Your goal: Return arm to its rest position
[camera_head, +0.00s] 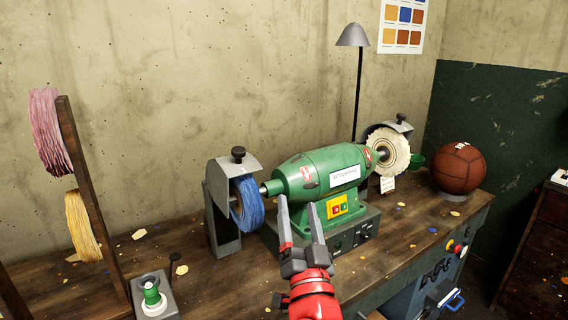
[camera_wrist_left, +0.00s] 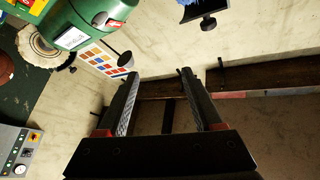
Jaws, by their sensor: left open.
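My left gripper (camera_head: 301,222) is open and empty in the head view, its two grey fingers pointing up in front of the green polishing machine (camera_head: 325,172). Its red wrist comes in from the bottom edge. In the left wrist view the two fingers (camera_wrist_left: 169,100) are spread with nothing between them, and part of the green machine (camera_wrist_left: 92,18) shows at the upper left. A brown leather ball (camera_head: 459,168) sits at the right end of the bench, apart from the gripper. My right gripper is in neither view.
The wooden bench (camera_head: 400,225) carries a blue wheel (camera_head: 247,203) and a white buffing wheel (camera_head: 388,151) on the machine. A wooden rack (camera_head: 92,195) with pink and yellow wheels stands left. A lamp (camera_head: 353,35) rises behind. Small scraps lie on the bench.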

